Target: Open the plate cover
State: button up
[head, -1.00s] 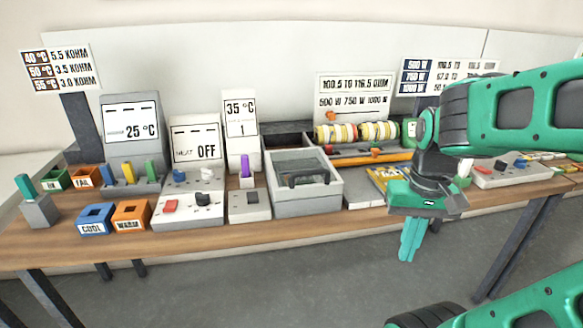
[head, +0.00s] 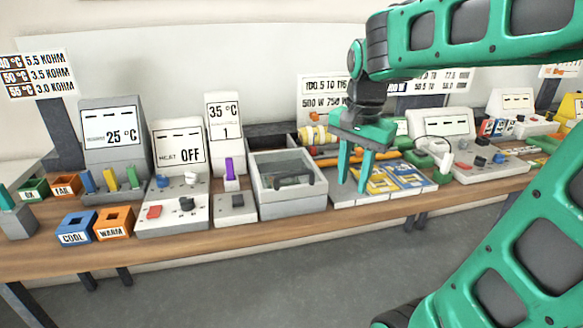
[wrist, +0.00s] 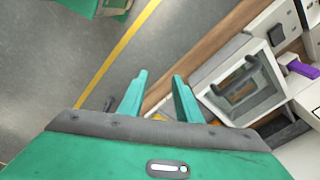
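The plate cover appears to be the clear, grey-framed lid (head: 275,163) with a dark bar handle (head: 290,181) on a light grey box (head: 292,206) at the middle of the bench. The lid looks shut. My gripper (head: 355,183) is open and empty, fingers pointing down, to the right of the box above the yellow and blue cards. In the wrist view my gripper's fingers (wrist: 160,76) are apart with nothing between them, left of the box.
A unit with a purple slider (head: 230,170) stands just left of the box. Yellow and blue cards (head: 403,177) lie to its right. Striped rolls (head: 312,136) and an orange bar (head: 385,156) are behind. The floor in front of the bench (head: 300,260) is clear.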

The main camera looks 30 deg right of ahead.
aim_at(295, 172)
jog(key=w+a+r+m+t, duration=0.1)
jog(key=w+a+r+m, duration=0.2)
jog(key=w, duration=0.4)
jog(key=w+a+r+m, duration=0.4)
jog(key=w, duration=0.3)
jog(key=f, duration=0.3)
jog(key=w+f, duration=0.1)
jog(key=f, duration=0.7)
jog(key=shift+w+d, duration=0.4)
jog(key=shift+c, duration=0.7)
jog(key=shift+r, duration=0.1)
grip_shut()
